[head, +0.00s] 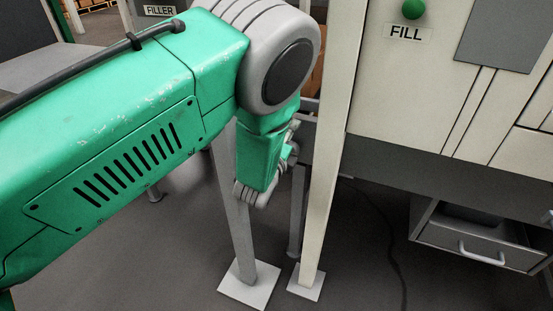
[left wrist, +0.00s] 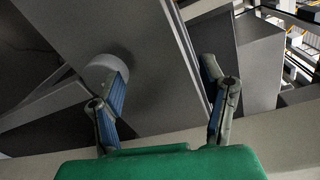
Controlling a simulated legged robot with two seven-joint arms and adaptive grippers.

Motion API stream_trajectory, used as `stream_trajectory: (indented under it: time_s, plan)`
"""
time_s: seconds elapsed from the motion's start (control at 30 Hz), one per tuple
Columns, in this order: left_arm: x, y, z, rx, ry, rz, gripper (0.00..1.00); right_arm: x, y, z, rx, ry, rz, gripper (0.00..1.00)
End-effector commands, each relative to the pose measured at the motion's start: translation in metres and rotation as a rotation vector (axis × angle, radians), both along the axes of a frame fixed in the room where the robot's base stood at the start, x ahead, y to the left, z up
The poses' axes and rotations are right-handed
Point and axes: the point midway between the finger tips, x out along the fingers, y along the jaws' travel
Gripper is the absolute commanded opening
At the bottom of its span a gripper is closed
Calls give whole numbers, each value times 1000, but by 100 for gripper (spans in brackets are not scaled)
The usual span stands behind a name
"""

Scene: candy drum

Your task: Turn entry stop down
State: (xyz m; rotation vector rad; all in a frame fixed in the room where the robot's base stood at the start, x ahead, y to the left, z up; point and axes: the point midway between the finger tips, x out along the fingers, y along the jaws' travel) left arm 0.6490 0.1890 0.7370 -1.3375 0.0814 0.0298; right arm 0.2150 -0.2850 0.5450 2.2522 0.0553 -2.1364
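I cannot make out the entry stop for sure in either view. In the left wrist view my left gripper (left wrist: 163,72) has its two fingers spread wide apart, with nothing visibly held between them. A pale rounded part (left wrist: 104,68) shows just behind the left finger, against a dark grey panel (left wrist: 150,100); whether the finger touches it I cannot tell. In the head view my green left arm fills the left side and bends down at the grey joint. Its gripper end (head: 266,180) hangs beside the pale posts, with the fingers mostly hidden. My right gripper is not in view.
A cream cabinet with a FILL label (head: 406,33) and green knob (head: 412,9) stands at right, above a drawer (head: 475,243). A cream post (head: 327,150) and a grey post (head: 242,235) stand close to my gripper. A FILLER sign (head: 160,10) is behind. Floor at front is clear.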

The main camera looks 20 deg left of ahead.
Motion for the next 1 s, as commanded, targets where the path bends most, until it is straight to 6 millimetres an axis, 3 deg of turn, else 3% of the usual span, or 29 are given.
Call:
stream_trajectory:
  time_s: [1.0]
  plan:
    - [-72,5,-10,-3,22,4,65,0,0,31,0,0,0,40]
